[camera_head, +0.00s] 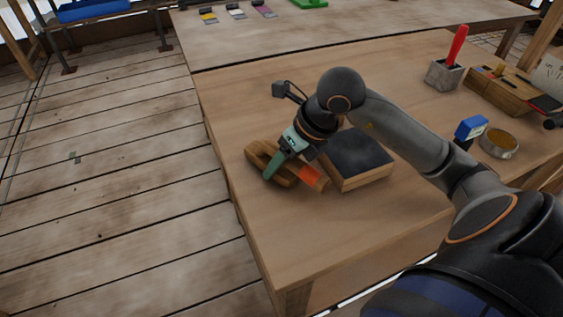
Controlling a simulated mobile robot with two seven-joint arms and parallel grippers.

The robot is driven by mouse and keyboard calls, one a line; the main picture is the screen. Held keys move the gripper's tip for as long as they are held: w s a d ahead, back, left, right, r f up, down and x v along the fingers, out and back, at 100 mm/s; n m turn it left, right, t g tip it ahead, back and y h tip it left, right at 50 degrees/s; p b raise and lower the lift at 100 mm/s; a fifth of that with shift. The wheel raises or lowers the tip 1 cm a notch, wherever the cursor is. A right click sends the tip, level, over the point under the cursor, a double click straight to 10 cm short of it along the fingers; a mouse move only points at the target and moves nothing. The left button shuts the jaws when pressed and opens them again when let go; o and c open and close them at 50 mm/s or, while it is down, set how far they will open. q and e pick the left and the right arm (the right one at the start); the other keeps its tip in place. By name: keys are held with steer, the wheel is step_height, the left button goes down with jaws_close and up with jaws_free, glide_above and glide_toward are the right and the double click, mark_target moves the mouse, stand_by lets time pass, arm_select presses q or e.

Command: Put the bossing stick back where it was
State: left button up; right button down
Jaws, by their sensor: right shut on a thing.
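My right gripper (274,170) is low over the near left part of the wooden workbench (370,215), pointing down. It is shut on a brown wooden piece with an orange end, which looks like the bossing stick (312,178). The orange end sticks out to the right of the fingers, toward a wooden block with a dark top. More brown wood (257,152) shows on the left of the fingers; I cannot tell whether it is the same piece or a rest under it. The fingers hide the middle, and contact with the bench is unclear. My left gripper is out of view.
The dark-topped block (356,157) stands just right of the gripper. Farther right are a blue-and-white item (470,128), a round tin (498,144), a grey holder (444,76) with a red-handled tool, and a wooden box (497,92). The bench's front left is clear.

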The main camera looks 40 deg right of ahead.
steer(key=shift+f, duration=0.2)
steer(key=shift+c, duration=1.2)
jaws_free()
steer(key=shift+r, duration=0.1)
steer(key=shift+r, duration=0.25)
steer(key=p+v, duration=0.1)
steer(key=v, duration=1.1)
steer(key=shift+p, duration=0.35)
steer(key=shift+s+f, duration=0.1)
steer(key=shift+f, duration=0.05)
